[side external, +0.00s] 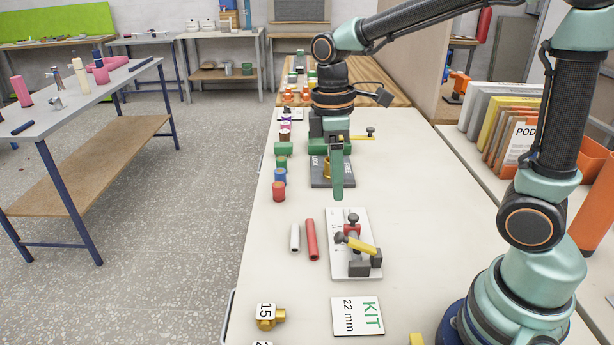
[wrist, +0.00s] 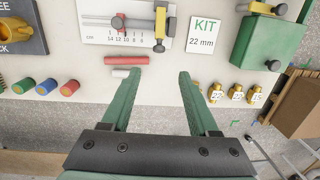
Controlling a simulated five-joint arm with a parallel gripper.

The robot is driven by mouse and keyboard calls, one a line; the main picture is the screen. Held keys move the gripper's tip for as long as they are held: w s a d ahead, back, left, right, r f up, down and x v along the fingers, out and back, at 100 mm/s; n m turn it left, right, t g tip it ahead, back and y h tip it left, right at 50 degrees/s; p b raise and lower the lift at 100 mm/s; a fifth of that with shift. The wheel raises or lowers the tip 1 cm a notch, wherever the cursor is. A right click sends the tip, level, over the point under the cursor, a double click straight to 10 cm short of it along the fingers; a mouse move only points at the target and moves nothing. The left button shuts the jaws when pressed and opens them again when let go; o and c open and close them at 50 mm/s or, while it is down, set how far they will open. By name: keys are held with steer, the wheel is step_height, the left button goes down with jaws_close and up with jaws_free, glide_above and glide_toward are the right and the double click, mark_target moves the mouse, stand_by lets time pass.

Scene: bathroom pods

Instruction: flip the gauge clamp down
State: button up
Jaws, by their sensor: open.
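The gauge (side external: 340,215) is a white scaled plate on the bench, with grey blocks and a red part; it also shows at the top of the wrist view (wrist: 95,8). Its clamp has a yellow lever (side external: 362,246), also seen in the wrist view (wrist: 160,20), with dark knobs near it. The lever looks slanted in the side view; I cannot tell its exact angle. My gripper (side external: 337,197) hangs above the bench, behind the gauge in the side view. In the wrist view its green fingers (wrist: 160,74) are apart and empty, with the gauge beyond their tips.
A red rod (side external: 311,240) and a grey rod (side external: 295,238) lie left of the gauge. A KIT 22 mm card (side external: 357,316) and a brass fitting (side external: 268,316) are nearer the camera. A dark lettered plate (side external: 320,180) and coloured caps stand behind. Bench right of the gauge is clear.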

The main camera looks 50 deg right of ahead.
mark_target(341, 233)
steer(key=c, duration=0.6)
steer(key=shift+m, duration=0.4)
jaws_close()
steer(key=f+m, duration=0.2)
steer(key=m, duration=0.9)
steer(key=f+m, duration=0.3)
steer(key=m, duration=0.9)
steer(key=s+d+f+m+g, duration=0.1)
steer(key=f+m, duration=0.2)
steer(key=m, duration=0.9)
steer(key=shift+d, duration=0.1)
steer(key=shift+a+f, duration=0.25)
steer(key=shift+f, duration=0.55)
